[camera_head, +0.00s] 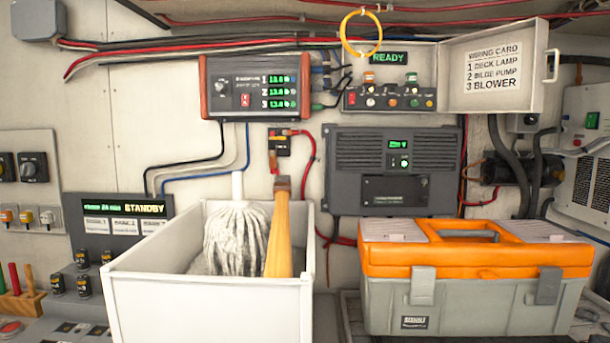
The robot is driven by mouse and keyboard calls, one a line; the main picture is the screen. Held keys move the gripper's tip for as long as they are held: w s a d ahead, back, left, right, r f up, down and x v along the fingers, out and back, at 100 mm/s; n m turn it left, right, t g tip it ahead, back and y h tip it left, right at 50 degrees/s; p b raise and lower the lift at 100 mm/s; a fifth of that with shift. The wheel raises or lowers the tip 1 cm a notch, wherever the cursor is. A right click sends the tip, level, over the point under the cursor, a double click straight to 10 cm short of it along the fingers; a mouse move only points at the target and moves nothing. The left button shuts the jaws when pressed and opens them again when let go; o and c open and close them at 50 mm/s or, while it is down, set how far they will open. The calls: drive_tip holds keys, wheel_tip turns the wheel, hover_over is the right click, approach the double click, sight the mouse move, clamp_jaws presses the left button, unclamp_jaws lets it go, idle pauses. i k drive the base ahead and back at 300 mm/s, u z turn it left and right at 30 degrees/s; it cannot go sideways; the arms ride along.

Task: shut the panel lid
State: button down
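The panel lid (492,73) is a cream hinged cover, swung open to the right of its panel box (421,58). A card on its inner face reads "WIRING CARD, 1 DECK LAMP, 2 BILGE PUMP, 3 BLOWER". A handle (551,66) shows at its right edge. The open box holds a green "READY" display (389,58) and a row of switches and coloured buttons (389,99). A yellow ring (361,32) hangs in front of the box's upper left corner. My gripper is not in view.
Below the panel are a grey charger unit (390,148) and an orange and grey toolbox (470,300). A white bin (210,310) with a mop (236,235) stands in front at the left. Cables (210,45) run along the wall. A white unit (590,150) stands at the right.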

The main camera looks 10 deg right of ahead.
sight(502, 69)
drive_tip(key=k, duration=1.15)
drive_tip(key=z, duration=1.1)
drive_tip(key=i, duration=1.4)
drive_tip(key=u, duration=0.35)
